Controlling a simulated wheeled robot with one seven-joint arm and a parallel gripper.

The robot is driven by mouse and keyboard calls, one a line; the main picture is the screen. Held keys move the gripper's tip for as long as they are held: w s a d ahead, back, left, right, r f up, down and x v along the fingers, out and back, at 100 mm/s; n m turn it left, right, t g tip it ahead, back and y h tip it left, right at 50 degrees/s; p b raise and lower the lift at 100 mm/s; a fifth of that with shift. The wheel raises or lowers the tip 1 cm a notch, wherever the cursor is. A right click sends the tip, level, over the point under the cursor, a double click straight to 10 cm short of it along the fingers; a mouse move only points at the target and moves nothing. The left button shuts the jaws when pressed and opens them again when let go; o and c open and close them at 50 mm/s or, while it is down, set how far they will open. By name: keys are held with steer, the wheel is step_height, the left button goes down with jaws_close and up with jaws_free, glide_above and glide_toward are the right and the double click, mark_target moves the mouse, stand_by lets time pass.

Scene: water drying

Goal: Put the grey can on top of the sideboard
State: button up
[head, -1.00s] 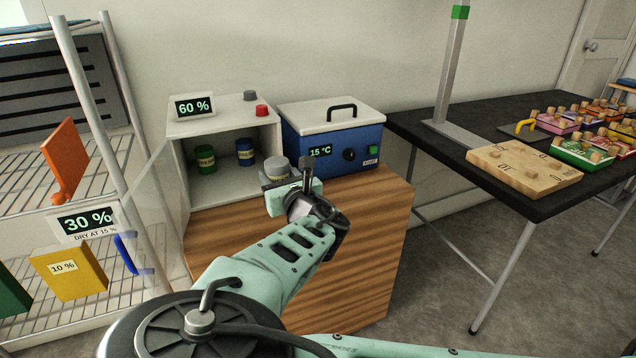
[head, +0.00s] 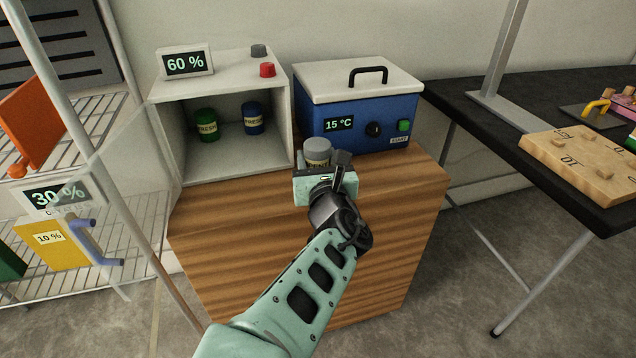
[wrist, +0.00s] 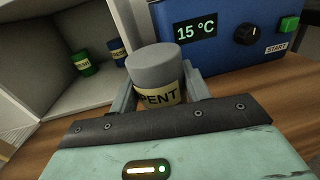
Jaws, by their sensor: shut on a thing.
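The grey can (head: 317,151) has a yellow label; in the wrist view the can (wrist: 156,72) reads "PENT" on its visible part. My gripper (head: 322,172) is shut on it, with a finger on each side in the wrist view (wrist: 158,92). The can is upright, over the wooden top of the sideboard (head: 400,180), in front of the blue box. I cannot tell whether its base touches the wood, as my gripper hides it.
A white open cabinet (head: 225,178) holds a green can (head: 206,125) and a dark blue can (head: 253,118); its clear door stands open at left. The blue box (head: 360,130) reads 15 °C. Bare wood lies right of my gripper. A black table (head: 470,110) stands at right.

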step_height(320, 180, down, 4)
steer(key=b, duration=0.3)
steer(key=shift+r, duration=0.2)
steer(key=o, duration=1)
steer(key=shift+o, duration=0.2)
